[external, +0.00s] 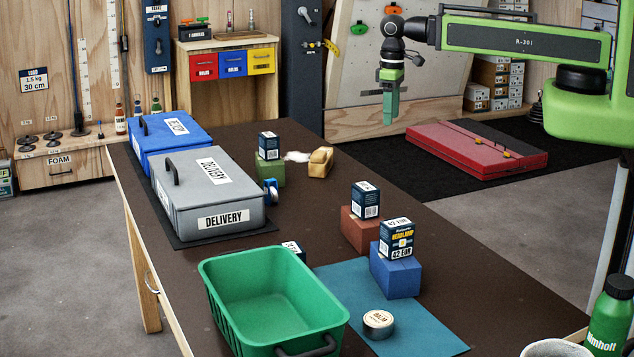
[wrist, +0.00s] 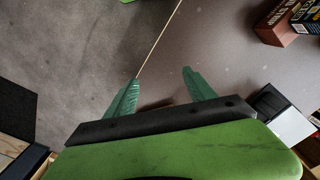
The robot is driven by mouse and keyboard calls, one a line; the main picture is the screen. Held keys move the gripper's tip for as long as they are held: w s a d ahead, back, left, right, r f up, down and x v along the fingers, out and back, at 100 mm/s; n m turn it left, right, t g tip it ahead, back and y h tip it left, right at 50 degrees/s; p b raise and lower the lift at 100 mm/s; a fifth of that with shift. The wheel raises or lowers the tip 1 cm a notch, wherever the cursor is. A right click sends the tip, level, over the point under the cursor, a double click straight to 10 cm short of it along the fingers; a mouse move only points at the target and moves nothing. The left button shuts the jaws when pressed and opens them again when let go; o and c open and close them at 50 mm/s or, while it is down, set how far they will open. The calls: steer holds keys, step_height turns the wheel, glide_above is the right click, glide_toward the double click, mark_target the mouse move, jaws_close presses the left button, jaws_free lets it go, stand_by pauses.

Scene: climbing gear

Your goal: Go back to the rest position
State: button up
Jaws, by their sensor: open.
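My gripper (external: 389,106) hangs from the end of my green arm at the upper right in the external view. It points down, above and beyond the table's right edge. In the wrist view my gripper's two green fingers (wrist: 163,92) stand apart with nothing between them. Below them are the grey floor (wrist: 80,50) and the brown table (wrist: 230,60), parted by the table's edge. The gripper touches nothing.
The table bears a green crate (external: 225,305), a grey delivery box (external: 185,205), a blue box (external: 155,135), and small boxes on a green, a red (external: 360,230) and a blue block (external: 396,275). A red crash pad (external: 470,150) lies on the floor mat.

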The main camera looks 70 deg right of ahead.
step_height(320, 180, down, 4)
steer(key=b, duration=0.4)
steer(key=shift+a+f, duration=0.1)
steer(key=shift+f, duration=0.15)
